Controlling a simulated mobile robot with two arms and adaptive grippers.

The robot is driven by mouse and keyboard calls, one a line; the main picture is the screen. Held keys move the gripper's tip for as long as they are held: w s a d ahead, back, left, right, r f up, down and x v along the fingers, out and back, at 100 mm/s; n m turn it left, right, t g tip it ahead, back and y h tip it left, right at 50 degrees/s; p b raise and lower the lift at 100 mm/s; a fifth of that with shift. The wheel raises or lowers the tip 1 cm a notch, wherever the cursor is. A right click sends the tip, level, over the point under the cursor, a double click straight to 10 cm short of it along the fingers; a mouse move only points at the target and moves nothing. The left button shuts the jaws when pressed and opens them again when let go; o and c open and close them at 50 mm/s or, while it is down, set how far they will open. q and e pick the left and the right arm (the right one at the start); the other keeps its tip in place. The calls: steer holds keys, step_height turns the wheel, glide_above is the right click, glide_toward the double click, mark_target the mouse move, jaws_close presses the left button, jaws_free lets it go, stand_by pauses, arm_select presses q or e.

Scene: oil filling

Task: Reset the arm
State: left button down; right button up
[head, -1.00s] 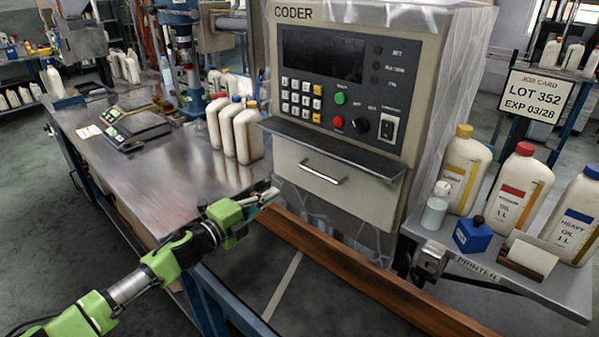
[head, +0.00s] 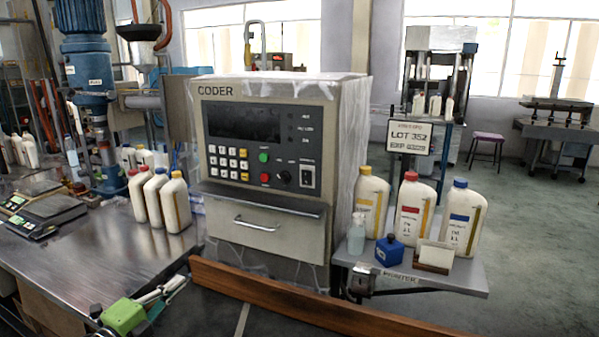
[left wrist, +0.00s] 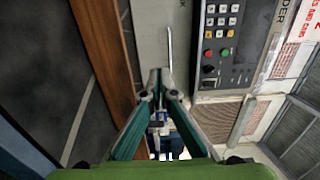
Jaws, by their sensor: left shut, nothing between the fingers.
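My left gripper (head: 180,284) shows at the bottom left of the head view, beside the steel table's right end and in front of the coder. Its green arm comes in from the lower edge. In the left wrist view my left gripper (left wrist: 160,78) has its fingers together at the tips with nothing held. The coder (head: 262,221), a grey box with a keypad and a drawer handle, stands just beyond it. The coder's keypad side also shows in the left wrist view (left wrist: 206,52). My right gripper is not in view.
A brown wooden rail (head: 290,300) runs across the front of the coder. Several white bottles (head: 175,205) stand on the steel table (head: 70,250), with a scale at left. The right shelf (head: 440,278) holds more bottles, a blue box (head: 389,251) and a card holder.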

arm_select(q)
steer(key=s+d+f+n+g+y, duration=0.2)
steer(key=s+d+f+n+y, duration=0.15)
steer(key=s+f+n, duration=0.4)
steer(key=s+d+f+n+g+y, duration=0.2)
steer(key=s+f+n+g+y, duration=0.15)
steer(key=s+f+n, duration=0.45)
steer(key=s+d+f+n+g, duration=0.2)
steer(key=s+n+g, duration=0.15)
steer(key=s, duration=0.95)
steer(key=s+d+f+n+g, duration=0.2)
steer(key=s+f+g, duration=0.15)
steer(key=s, duration=0.95)
step_height(320, 180, down, 23)
steer(key=g, duration=0.2)
steer(key=s+a+f+g, duration=0.1)
steer(key=s+a+f, duration=0.2)
steer(key=s+f, duration=1.5)
steer(key=shift+a+f+m, duration=0.15)
steer(key=shift+f+m, duration=0.25)
steer(key=shift+f, duration=0.05)
